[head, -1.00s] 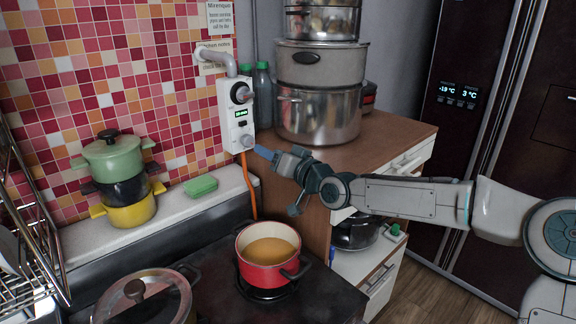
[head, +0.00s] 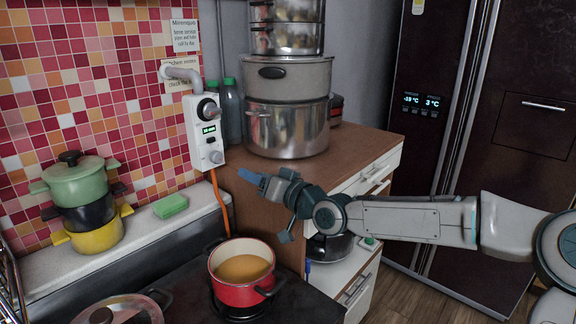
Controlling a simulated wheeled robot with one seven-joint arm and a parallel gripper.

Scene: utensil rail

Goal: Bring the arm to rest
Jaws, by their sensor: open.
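My gripper (head: 262,183) is at the end of my arm, which reaches in from the right in the head view. Its blue fingertip is in front of the wooden side of the cabinet, to the right of and below the white wall box (head: 204,132). The jaws are open and I see nothing between them. Part of the gripper is hidden by its own wrist. My arm stretches out almost level, in front of the cabinet's drawers.
A red pot (head: 238,284) with yellowish content stands on the stove below my gripper. Large steel pots (head: 287,125) stand on the wooden cabinet (head: 368,142) behind it. Stacked green, black and yellow pots (head: 80,185) and a green sponge (head: 170,205) are at the left. A dark fridge (head: 420,130) stands behind my arm.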

